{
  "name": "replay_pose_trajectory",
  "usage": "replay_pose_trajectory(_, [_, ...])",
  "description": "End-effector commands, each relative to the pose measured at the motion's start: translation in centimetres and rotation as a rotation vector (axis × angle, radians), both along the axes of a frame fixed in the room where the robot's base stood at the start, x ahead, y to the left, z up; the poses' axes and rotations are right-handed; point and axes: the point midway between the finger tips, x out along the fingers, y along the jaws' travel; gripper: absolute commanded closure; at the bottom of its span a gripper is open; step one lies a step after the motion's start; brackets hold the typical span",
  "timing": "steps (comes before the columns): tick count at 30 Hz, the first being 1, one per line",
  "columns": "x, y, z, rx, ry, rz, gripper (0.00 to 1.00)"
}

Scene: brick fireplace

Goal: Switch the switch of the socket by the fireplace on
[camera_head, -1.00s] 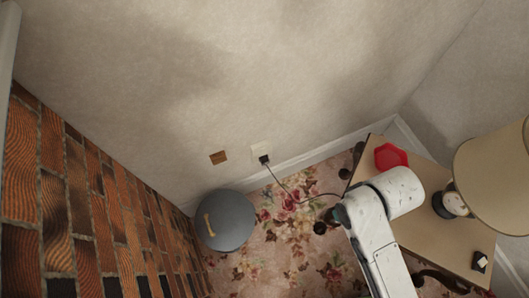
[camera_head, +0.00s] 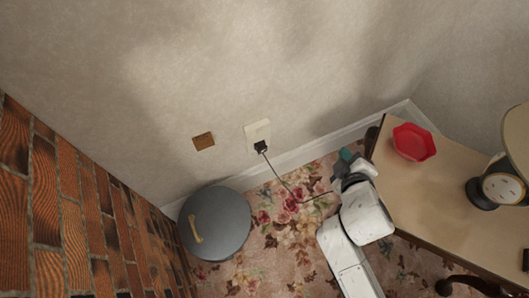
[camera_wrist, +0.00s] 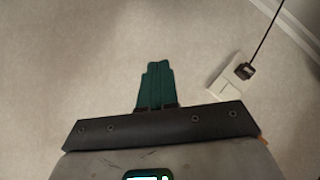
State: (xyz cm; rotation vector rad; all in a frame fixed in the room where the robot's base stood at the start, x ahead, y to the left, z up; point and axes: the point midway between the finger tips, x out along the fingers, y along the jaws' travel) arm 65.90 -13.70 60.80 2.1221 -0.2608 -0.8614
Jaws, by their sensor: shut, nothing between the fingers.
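The white socket (camera_head: 257,132) is on the wall above the skirting board, with a black plug (camera_head: 261,147) in its lower part and a cord hanging down. In the wrist view the socket (camera_wrist: 223,82) is right of my gripper (camera_wrist: 157,68), with the plug (camera_wrist: 244,71) at its right. The switch is too small to make out. My gripper's green fingers are shut and empty, pointing at bare wall and apart from the socket. In the head view my gripper (camera_head: 346,154) is right of the socket, above the carpet beside the table.
A brown wall plate (camera_head: 204,141) is left of the socket. A grey lidded bin (camera_head: 220,224) stands below it by the brick fireplace (camera_head: 75,210). A wooden table (camera_head: 440,200) at right bears a red bowl (camera_head: 413,142) and a clock (camera_head: 498,188).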

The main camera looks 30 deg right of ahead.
Motion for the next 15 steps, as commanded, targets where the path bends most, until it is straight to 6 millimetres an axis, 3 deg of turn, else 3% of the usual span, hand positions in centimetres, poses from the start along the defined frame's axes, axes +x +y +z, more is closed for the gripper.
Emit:
replay_pose_trajectory(1, [0.5,0.4,-2.0,-0.046,-0.019,0.038,1.0])
replay_pose_trajectory(8, [3.0,3.8,-5.0,-0.271,-0.111,0.255,1.0])
replay_pose_trajectory(15, [4.6,9.0,-8.8,-0.472,-0.187,0.5,1.0])
